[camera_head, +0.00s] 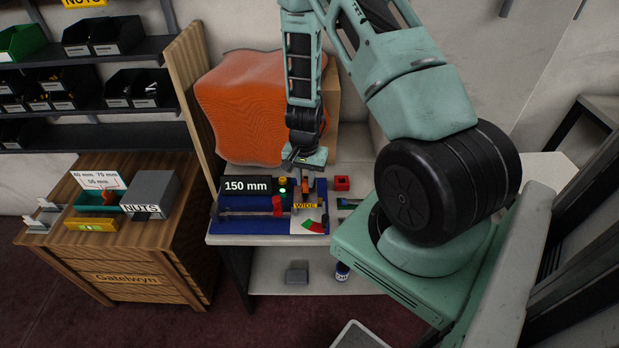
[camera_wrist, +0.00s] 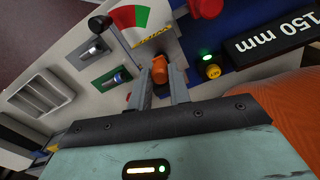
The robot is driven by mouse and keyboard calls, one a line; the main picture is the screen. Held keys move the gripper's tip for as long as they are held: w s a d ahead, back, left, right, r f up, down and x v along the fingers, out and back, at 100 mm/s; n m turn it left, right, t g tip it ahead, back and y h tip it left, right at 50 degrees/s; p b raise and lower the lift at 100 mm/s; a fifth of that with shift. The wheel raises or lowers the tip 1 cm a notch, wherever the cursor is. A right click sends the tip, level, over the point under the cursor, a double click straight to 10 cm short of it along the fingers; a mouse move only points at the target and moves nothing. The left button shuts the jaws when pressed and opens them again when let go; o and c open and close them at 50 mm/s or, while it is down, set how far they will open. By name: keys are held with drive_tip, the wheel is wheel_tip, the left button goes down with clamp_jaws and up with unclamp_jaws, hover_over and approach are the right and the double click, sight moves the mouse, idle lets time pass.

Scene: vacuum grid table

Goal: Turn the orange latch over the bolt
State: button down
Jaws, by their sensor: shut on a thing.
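The orange latch (camera_wrist: 160,69) sits between my fingertips in the wrist view. It also shows in the head view (camera_head: 305,186), just below my gripper (camera_head: 303,171). My gripper (camera_wrist: 161,86) is shut on the latch and points down at the blue board (camera_head: 222,228). A grey rod with a red knob (camera_head: 277,206), which looks like the bolt, lies along the board left of the latch. The red knob also shows at the top edge of the wrist view (camera_wrist: 207,7). The latch's pivot and how it meets the bolt are hidden.
A black "150 mm" sign (camera_head: 247,187) and a yellow button with a green light (camera_wrist: 208,66) stand close by. A red-green gauge (camera_wrist: 131,22) and a red block (camera_head: 342,183) are near. An orange draped shape (camera_head: 245,105) rises behind.

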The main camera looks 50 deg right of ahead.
sight(305, 181)
idle(0.3)
drive_tip(key=c, duration=1.3)
unclamp_jaws()
drive_tip(key=shift+w+r, duration=0.1)
wheel_tip(305, 181, up, 17)
drive_tip(key=shift+p, duration=0.4)
drive_tip(key=shift+r, duration=0.1)
drive_tip(key=s+a+r+n+y+b, duration=0.15)
drive_tip(key=a+n, duration=0.35)
drive_tip(key=a, duration=0.6)
drive_tip(key=s+a+r+n, duration=0.1)
drive_tip(key=a+r+n, duration=0.25)
drive_tip(key=a, duration=0.65)
drive_tip(key=s+a+r+n, duration=0.4)
drive_tip(key=s+a+n, duration=0.8)
drive_tip(key=s, duration=0.2)
drive_tip(key=shift+s+h+b, duration=0.35)
drive_tip(key=shift+h+b, duration=0.1)
